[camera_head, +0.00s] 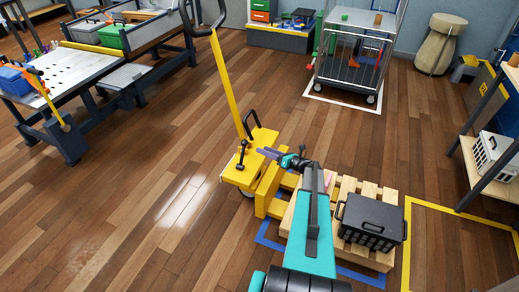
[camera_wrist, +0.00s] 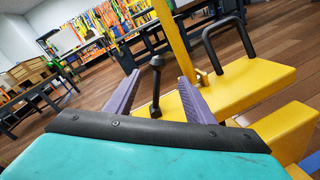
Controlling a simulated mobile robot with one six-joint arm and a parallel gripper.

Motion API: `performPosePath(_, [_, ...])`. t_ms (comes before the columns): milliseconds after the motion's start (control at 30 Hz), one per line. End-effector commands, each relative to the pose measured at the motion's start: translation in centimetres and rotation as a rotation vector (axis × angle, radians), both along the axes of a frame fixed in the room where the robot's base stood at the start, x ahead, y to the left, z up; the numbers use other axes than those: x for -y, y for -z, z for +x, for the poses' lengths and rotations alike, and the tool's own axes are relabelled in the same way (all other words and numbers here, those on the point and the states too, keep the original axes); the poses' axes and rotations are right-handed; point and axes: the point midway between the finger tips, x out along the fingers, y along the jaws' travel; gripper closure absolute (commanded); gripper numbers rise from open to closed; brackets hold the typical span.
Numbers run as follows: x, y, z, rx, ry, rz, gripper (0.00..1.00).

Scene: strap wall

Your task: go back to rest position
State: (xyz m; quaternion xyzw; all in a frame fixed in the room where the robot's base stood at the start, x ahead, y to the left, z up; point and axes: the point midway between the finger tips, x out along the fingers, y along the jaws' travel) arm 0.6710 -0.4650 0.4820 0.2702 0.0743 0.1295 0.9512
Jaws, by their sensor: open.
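My gripper (camera_head: 270,153) is at the end of my teal and grey arm, over the yellow pallet jack (camera_head: 248,172). In the wrist view my gripper (camera_wrist: 158,90) shows two purple fingers spread apart, with nothing held. A black lever with a ball knob (camera_wrist: 156,64) shows in the gap between the fingers, beyond them. I cannot tell whether a finger touches it. The same lever (camera_head: 242,154) stands upright on the jack in the head view. My arm reaches out above the wooden pallet (camera_head: 347,186).
A black crate (camera_head: 371,222) sits on the pallet, right of my arm. A black loop handle (camera_wrist: 226,42) and the tall yellow jack handle (camera_head: 228,85) rise near my gripper. A workbench (camera_head: 85,75) stands left, a wire cart (camera_head: 350,75) behind. The left floor is clear.

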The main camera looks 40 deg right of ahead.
Motion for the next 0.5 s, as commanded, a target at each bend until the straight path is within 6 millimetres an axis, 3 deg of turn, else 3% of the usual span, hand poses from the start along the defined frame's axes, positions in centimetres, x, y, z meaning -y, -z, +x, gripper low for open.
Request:
performPosePath(167, [0.27,-0.1,-1.08,0.0,-0.001,0.0,0.51])
performPosePath(500, [0.36,-0.09,-1.19,0.0,-0.001,0.0,0.51])
